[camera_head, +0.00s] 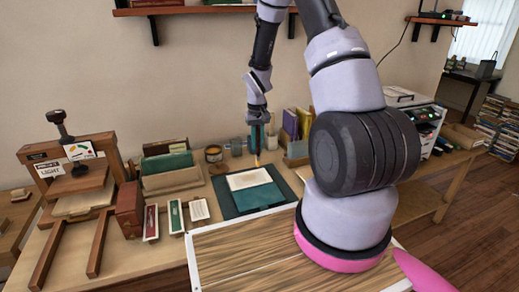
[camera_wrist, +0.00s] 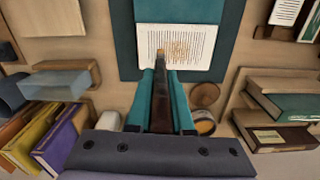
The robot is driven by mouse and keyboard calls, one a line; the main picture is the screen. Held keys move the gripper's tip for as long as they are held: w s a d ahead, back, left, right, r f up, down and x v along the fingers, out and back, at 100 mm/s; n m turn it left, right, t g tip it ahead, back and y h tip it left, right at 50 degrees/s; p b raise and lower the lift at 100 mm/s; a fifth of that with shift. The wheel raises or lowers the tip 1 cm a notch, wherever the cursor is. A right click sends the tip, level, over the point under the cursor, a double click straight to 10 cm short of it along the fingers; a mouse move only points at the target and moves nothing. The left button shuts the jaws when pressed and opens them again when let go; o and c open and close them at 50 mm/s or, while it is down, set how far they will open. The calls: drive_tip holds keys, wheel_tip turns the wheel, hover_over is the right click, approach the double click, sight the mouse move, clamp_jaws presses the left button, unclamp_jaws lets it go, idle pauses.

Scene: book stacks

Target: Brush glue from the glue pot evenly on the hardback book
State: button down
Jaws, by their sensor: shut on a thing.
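The hardback book (camera_head: 262,197) lies open on a dark mat (camera_head: 226,207), with a white printed page (camera_head: 245,180) and a teal cover. In the wrist view, the page (camera_wrist: 205,60) bears an uneven orange-brown glue patch (camera_wrist: 180,49) near its middle. My gripper (camera_head: 257,146) has teal fingers, also in the wrist view (camera_wrist: 164,76), shut on a brush (camera_wrist: 160,115). The brush points down, its tip (camera_wrist: 160,54) over the page beside the patch; I cannot tell whether it touches. The glue pot (camera_head: 213,154) stands left of the book, also in the wrist view (camera_wrist: 205,126).
A book press (camera_head: 80,175) stands at the left. Boxed books (camera_head: 168,165) stand beside the pot, and upright books (camera_head: 297,122) stand right of my gripper. A wooden board (camera_head: 235,250) fills the front. A round brown thing (camera_wrist: 205,94) lies near the pot.

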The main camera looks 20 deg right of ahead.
drive_tip(key=shift+r, duration=1.1)
drive_tip(key=shift+w+a, duration=0.1)
